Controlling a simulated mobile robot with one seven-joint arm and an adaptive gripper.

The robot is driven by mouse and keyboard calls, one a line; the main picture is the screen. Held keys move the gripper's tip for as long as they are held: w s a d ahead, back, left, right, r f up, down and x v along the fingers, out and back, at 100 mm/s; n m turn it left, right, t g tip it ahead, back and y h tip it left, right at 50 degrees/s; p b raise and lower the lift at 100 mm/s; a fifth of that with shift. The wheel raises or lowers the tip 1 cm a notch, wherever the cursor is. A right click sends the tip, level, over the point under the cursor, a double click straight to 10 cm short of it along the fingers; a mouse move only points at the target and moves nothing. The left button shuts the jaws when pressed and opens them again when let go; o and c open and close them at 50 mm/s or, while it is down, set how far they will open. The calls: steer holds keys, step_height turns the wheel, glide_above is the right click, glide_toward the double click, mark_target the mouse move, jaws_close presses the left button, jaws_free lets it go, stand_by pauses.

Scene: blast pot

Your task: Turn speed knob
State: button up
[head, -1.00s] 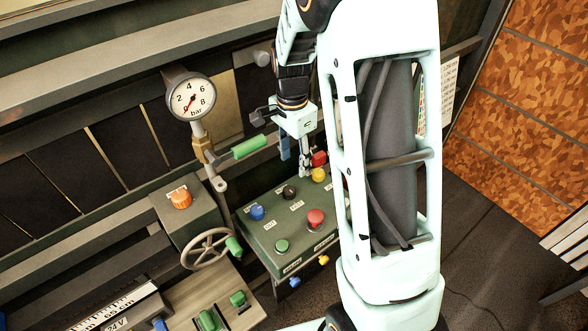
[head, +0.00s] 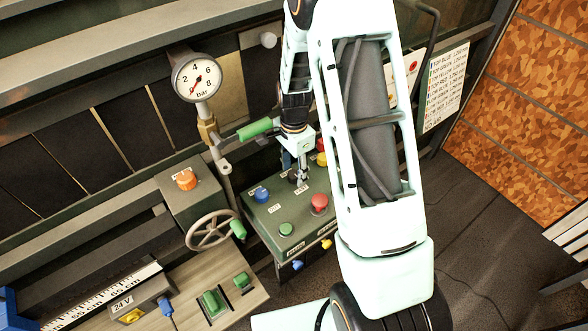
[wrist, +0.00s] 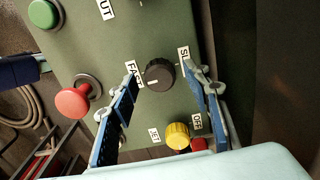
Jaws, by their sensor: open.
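The speed knob is a black round knob (wrist: 159,74) with a white line, set between the FAST and SLOW labels on a green control panel (wrist: 95,50). In the wrist view my gripper (wrist: 161,77) is open, with one blue finger on the FAST side and one on the SLOW side of the knob. A gap shows between each finger and the knob; I cannot tell how far the tips stand above the panel. In the head view my gripper (head: 302,178) is over the panel's back part, partly hiding the black knob.
A red mushroom button (wrist: 72,102), a green button (wrist: 44,13) and a yellow knob (wrist: 177,135) stand close by on the panel. A handwheel (head: 212,230), an orange knob (head: 186,181) and a pressure gauge (head: 197,78) are to the left. A green-handled lever (head: 254,129) is behind.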

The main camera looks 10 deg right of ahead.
steer(key=c, duration=1.2)
steer(key=shift+o, duration=0.2)
steer(key=shift+n, duration=0.4)
steer(key=n+b, duration=0.2)
steer(key=n, duration=0.1)
steer(key=shift+f+n, duration=0.1)
steer(key=shift+n, duration=0.2)
steer(key=n+b, duration=0.1)
steer(key=n, duration=0.3)
steer(key=shift+n, duration=0.3)
steer(key=n+b, duration=0.1)
steer(key=n, duration=0.7)
steer(key=shift+n, duration=0.6)
